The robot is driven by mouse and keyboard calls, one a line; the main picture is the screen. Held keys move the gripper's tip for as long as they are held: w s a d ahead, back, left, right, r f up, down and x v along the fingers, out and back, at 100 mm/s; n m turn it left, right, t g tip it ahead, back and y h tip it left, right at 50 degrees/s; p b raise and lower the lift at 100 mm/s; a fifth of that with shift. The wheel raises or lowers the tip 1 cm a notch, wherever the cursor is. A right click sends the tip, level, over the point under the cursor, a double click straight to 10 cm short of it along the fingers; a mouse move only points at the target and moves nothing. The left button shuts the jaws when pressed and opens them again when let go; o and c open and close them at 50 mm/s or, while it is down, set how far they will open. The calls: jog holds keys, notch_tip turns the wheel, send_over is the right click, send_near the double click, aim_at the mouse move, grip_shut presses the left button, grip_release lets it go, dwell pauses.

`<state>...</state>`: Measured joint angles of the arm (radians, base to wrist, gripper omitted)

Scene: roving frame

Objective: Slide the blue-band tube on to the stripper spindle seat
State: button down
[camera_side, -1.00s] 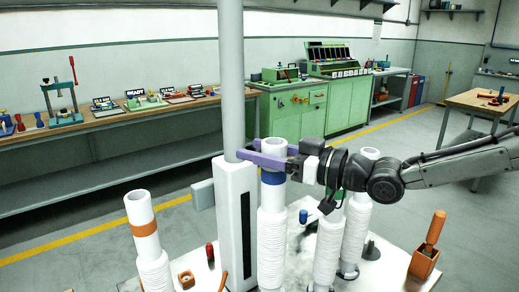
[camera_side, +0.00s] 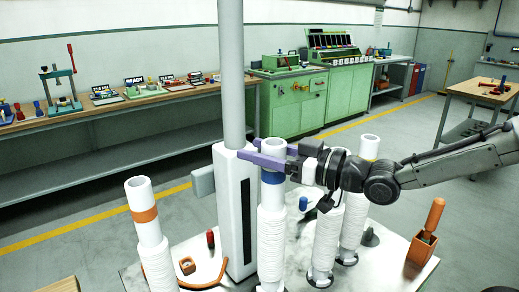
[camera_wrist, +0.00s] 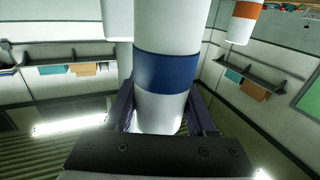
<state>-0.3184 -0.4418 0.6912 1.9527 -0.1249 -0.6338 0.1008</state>
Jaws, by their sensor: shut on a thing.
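The blue-band tube (camera_side: 271,222) stands upright in the side view, a long white ribbed body with a plain top and a blue band. My gripper (camera_side: 268,158) is shut on it from the right, its purple fingers on both sides near the band. In the wrist view the blue band (camera_wrist: 166,74) sits between the fingers, just above the palm. The tube's lower end reaches near the bottom edge of the side view. I cannot make out the stripper spindle seat, nor tell whether the tube touches it.
A pale column with a slotted box (camera_side: 236,205) stands close behind-left. An orange-band tube (camera_side: 142,214) leans at left. Two more tubes (camera_side: 325,240) (camera_side: 369,147) stand right, under and behind my wrist. An orange tool holder (camera_side: 421,250) sits at front right.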

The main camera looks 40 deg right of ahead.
jog(key=shift+f, duration=0.1)
dwell(0.4)
jog(key=shift+f, duration=0.85)
dwell(0.6)
jog(key=shift+f, duration=1)
grip_release()
dwell(0.3)
jog(key=shift+s+r, duration=0.1)
dwell(0.3)
jog(key=v, duration=1.3)
jog(key=shift+s, duration=0.3)
